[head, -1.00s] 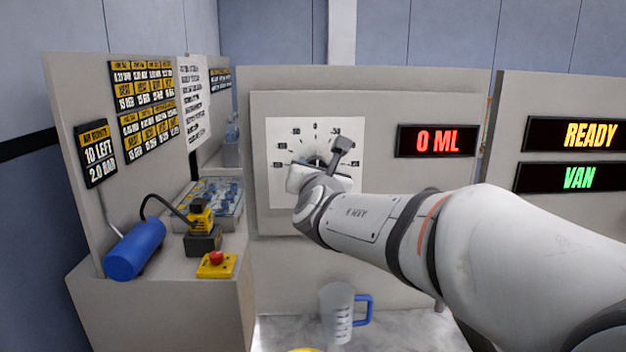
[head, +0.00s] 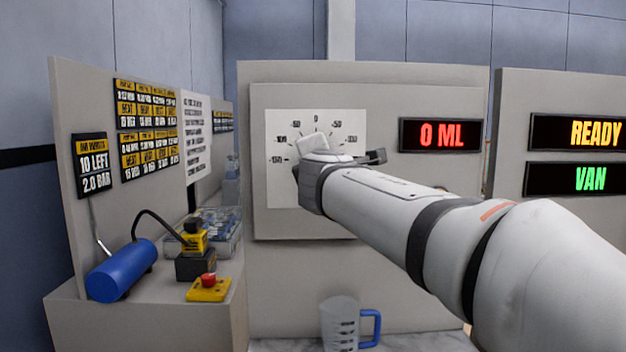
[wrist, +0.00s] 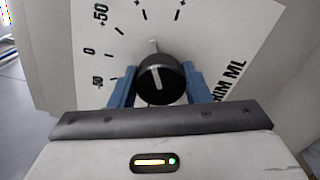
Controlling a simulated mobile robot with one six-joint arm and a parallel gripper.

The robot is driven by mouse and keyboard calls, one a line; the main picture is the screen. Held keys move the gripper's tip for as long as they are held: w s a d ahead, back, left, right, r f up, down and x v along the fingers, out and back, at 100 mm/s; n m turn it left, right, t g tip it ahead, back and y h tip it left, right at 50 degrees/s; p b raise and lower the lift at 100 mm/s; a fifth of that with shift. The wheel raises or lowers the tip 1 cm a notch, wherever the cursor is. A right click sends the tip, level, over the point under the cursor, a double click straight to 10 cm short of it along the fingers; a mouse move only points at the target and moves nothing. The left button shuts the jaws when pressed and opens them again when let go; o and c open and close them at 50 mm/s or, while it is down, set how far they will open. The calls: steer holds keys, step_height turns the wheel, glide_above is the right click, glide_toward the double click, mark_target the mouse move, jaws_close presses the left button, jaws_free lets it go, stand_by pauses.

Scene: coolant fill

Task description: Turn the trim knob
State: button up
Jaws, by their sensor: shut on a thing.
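The trim knob (wrist: 160,80) is a round black knob with a pale line on its face, standing on a white dial plate (head: 284,187) on the grey panel. In the wrist view the two blue fingers of my gripper (wrist: 160,88) sit on either side of the knob and are shut on it. A small pale mark shows on the dial just above the knob in that view, where the scale appears turned, with 0 and +50 at left. In the head view my gripper and wrist hide the knob; the upper scale marks stay visible.
A red display (head: 439,135) reads 0 ML. Right of it, displays read READY (head: 594,133) and VAN (head: 590,179). A measuring jug (head: 340,323) with a blue handle stands below the panel. A blue cylinder (head: 122,269) and a red button on a yellow box (head: 208,289) are at left.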

steer(key=m+b, duration=0.2)
steer(key=m, duration=0.1)
steer(key=shift+f+b, duration=0.2)
steer(key=shift+b, duration=0.2)
steer(key=shift+r+m+b, duration=0.1)
steer(key=shift+m+b, duration=0.8)
steer(key=shift+m, duration=0.5)
steer(key=o, duration=1)
steer(key=s+b, duration=0.1)
steer(key=s, duration=0.7)
